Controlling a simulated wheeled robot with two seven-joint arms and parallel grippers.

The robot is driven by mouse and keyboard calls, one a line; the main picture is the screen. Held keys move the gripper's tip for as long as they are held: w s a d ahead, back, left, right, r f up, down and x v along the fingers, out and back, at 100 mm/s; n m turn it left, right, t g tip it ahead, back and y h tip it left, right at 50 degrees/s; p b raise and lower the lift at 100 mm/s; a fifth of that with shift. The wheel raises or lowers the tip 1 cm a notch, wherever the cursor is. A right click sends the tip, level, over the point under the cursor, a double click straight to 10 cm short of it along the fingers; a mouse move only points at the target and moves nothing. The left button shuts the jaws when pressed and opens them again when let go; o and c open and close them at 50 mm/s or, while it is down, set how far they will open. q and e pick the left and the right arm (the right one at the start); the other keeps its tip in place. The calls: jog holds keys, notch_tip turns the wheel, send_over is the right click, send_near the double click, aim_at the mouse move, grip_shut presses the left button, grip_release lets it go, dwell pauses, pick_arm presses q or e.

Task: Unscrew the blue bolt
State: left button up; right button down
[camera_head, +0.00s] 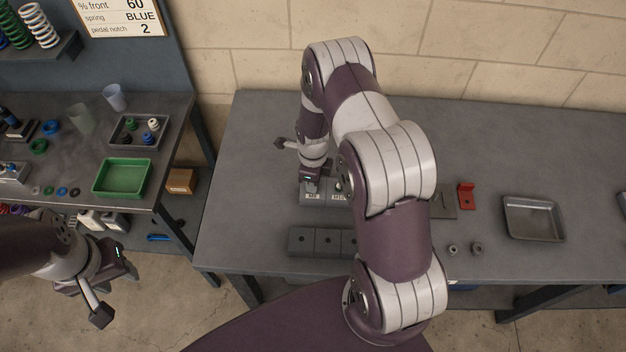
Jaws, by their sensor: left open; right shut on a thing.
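My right gripper (311,186) points down at a grey block with white labels (318,198) on the main bench. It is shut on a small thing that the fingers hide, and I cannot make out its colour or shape. I cannot clearly see a blue bolt; my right arm covers part of the labelled block and the bench behind it. My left gripper (118,262) is open, low at the left in front of the side bench, away from the labelled block. Its fingertips are small and partly hidden.
A grey block with holes (316,241) lies nearer on the main bench (250,190). To the right are a red bracket (466,196), two nuts (465,249) and a metal tray (533,219). The side bench holds a green tray (122,178) and a dark parts tray (139,131).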

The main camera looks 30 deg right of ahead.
jog(key=shift+n, duration=0.8)
jog(key=n, duration=0.3)
jog(key=shift+s, duration=0.1)
jog(key=shift+n, duration=1)
jog(key=shift+n, duration=1.1)
jog(key=n, duration=0.3)
